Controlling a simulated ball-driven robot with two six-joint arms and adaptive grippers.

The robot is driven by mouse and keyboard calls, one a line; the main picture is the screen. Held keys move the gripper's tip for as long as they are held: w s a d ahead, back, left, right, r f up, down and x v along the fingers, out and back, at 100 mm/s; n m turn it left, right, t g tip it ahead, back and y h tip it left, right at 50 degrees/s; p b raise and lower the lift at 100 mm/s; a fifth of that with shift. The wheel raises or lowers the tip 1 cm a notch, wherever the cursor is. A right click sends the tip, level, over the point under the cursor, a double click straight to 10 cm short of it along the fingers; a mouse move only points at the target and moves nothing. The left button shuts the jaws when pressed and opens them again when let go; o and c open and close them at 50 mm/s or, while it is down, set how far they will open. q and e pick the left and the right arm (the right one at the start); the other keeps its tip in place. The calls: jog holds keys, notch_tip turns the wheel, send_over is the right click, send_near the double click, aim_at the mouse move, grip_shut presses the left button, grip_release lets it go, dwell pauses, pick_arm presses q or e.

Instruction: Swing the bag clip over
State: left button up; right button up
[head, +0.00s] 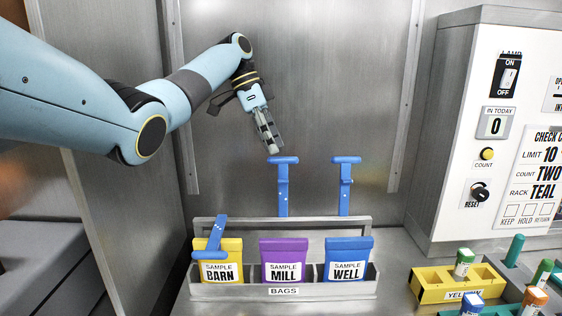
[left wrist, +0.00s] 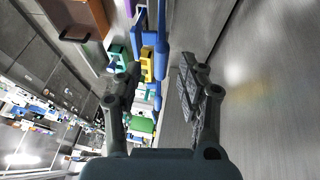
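Three blue bag clips stand on a grey rack marked BAGS. The middle clip (head: 283,188) is upright behind the purple MILL bag (head: 284,247). The right clip (head: 345,190) is upright behind the blue WELL bag (head: 348,246). The left clip (head: 213,241) is tilted across the front of the yellow BARN bag (head: 222,248). My left gripper (head: 271,146) points down just above the middle clip's crossbar. In the left wrist view its fingers are apart, with blue clip parts (left wrist: 160,46) beyond them. I cannot tell whether it touches the clip. My right gripper is out of view.
The metal rack (head: 340,291) sits on a bench against a metal back wall. At right stand a control cabinet (head: 470,130) and a yellow block (head: 430,286) with vials. The bench between rack and cabinet is clear.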

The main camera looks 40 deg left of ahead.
aim_at(281, 163)
pick_arm(q)
jog(key=x, duration=0.5)
jog(key=shift+w+f+p, duration=0.1)
jog(key=shift+f+p, duration=0.15)
jog(key=shift+p, duration=0.1)
jog(key=shift+d+f, duration=0.15)
jog(key=shift+f, duration=0.15)
jog(key=c, duration=0.4)
grip_shut()
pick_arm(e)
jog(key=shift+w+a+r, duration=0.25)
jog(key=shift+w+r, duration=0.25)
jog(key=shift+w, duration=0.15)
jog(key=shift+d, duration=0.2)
